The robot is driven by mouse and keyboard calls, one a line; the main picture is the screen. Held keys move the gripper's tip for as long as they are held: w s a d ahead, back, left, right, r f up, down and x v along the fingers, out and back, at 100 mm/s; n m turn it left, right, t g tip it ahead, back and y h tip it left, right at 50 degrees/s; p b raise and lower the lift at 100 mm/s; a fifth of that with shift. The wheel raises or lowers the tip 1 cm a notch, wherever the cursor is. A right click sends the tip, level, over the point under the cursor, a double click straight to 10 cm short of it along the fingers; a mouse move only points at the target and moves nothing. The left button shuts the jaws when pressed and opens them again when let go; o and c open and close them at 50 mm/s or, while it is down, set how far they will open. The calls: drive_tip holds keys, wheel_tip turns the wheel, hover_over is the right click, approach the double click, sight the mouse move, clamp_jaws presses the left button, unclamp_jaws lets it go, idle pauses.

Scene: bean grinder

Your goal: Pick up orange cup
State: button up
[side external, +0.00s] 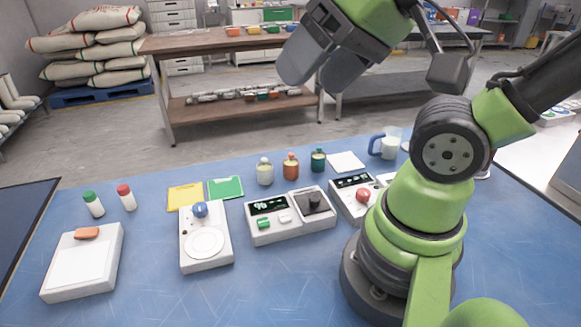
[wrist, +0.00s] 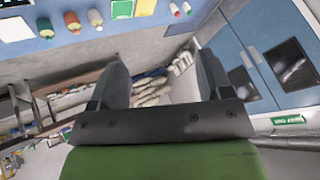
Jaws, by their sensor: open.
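I see no clear orange cup.
A pale bottle (side external: 265,173) and a green bottle (side external: 318,160) flank the orange container. A clear mug with a blue handle (side external: 391,146) stands farther right. In front are a control box (side external: 274,231), a white device with a blue knob (side external: 205,247) and a white scale-like box (side external: 82,267).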

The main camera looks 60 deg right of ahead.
drive_tip(key=m+g+h, duration=0.2)
drive_tip(key=m+g, duration=0.5)
drive_tip(key=m, duration=1.7)
hover_over(291, 154)
drive_tip(key=f, duration=2)
drive_tip(key=shift+s+f, duration=0.15)
drive_tip(key=shift+s, duration=0.15)
wheel_tip(291, 154, down, 4)
drive_tip(key=shift+r, duration=0.2)
drive_tip(key=shift+w+d+f, duration=0.1)
drive_tip(key=shift+w+f, duration=0.1)
drive_tip(key=shift+f, duration=1.25)
drive_tip(key=shift+w+f, duration=0.15)
drive_tip(key=shift+f, duration=1.3)
drive_tip(key=c, duration=1)
drive_tip(key=shift+r, duration=0.1)
drive_tip(key=shift+c, duration=0.2)
